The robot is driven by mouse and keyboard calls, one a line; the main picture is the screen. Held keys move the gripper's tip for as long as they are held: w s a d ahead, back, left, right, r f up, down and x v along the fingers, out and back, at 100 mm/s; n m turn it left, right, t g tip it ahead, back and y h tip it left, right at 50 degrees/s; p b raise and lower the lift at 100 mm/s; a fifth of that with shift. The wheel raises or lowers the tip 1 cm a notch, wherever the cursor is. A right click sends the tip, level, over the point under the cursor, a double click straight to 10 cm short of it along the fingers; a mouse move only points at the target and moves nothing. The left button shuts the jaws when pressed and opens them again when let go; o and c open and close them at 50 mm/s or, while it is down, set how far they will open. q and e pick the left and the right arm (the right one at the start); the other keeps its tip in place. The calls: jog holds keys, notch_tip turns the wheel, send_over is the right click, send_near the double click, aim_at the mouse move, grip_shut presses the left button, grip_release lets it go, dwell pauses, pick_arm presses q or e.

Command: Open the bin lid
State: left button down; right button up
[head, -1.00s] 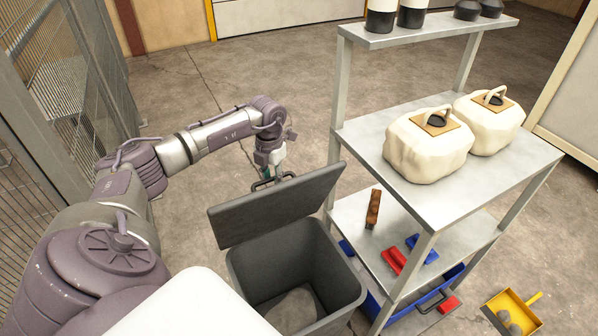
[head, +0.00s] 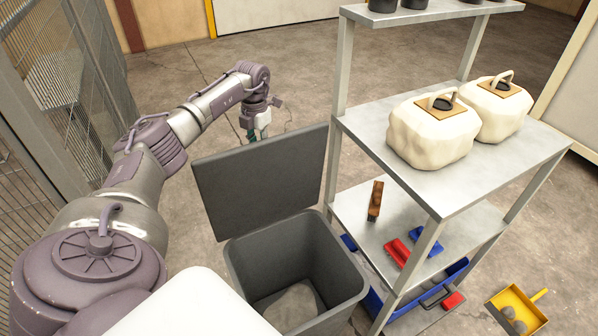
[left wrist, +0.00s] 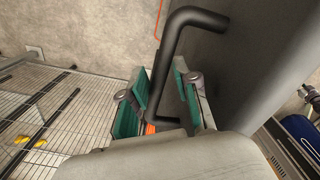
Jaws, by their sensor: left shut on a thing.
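The dark grey bin (head: 290,250) stands in front of me, with its inside in view. Its lid (head: 262,180) is raised and stands nearly upright along the far rim. My left gripper (head: 255,135) is behind the lid's upper edge, where the lid partly hides it. In the left wrist view the left gripper (left wrist: 166,100) has its green-padded fingers shut around the lid's black handle (left wrist: 190,20). The lid's grey face (left wrist: 265,75) fills the right side of that view. My right gripper is not in view.
A brush (head: 375,200) and red and blue items lie lower down. A yellow dustpan (head: 515,312) is on the floor. A wire fence (head: 60,90) is at left.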

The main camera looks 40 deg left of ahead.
pick_arm(q)
jog(key=a+b, duration=0.1)
jog(key=w+a+b, duration=0.1)
jog(key=a+b, duration=0.1)
jog(key=w+a+b, duration=0.1)
jog(key=a, duration=0.1)
jog(key=shift+f+b, duration=0.3)
jog(key=shift+f, duration=0.05)
jog(key=c, duration=1)
grip_release()
jog(key=shift+o, duration=0.2)
